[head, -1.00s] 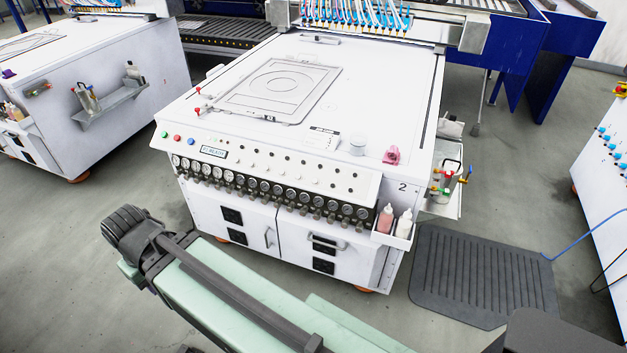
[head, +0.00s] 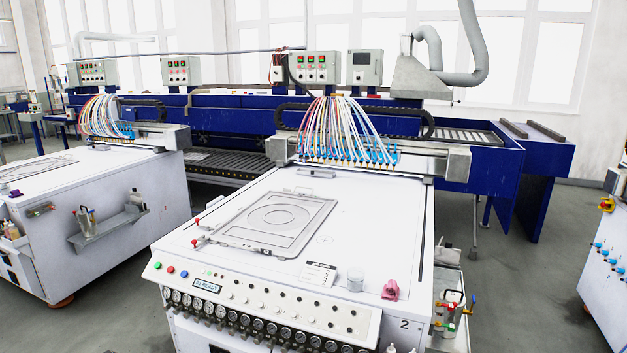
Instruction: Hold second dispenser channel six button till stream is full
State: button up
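The white dispenser machine marked 2 (head: 372,232) fills the lower middle of the head view. Its sloped front panel (head: 330,322) carries small dark buttons in rows above a row of round gauges (head: 230,315). A small display (head: 206,286) reads something like "READY". Channel numbers are too small to read, so I cannot tell which button is channel six. A gantry with a row of blue nozzles (head: 350,152) and coloured tubes stands at the machine's back edge. No stream can be made out at this distance. My gripper is not in view.
A framed plate (head: 268,222) lies on the white top, with a clear cup (head: 355,281) and a pink item (head: 390,290) near the front right. A similar machine (head: 105,210) stands left. A side shelf with a container (head: 452,302) juts out right. Grey floor lies beyond it.

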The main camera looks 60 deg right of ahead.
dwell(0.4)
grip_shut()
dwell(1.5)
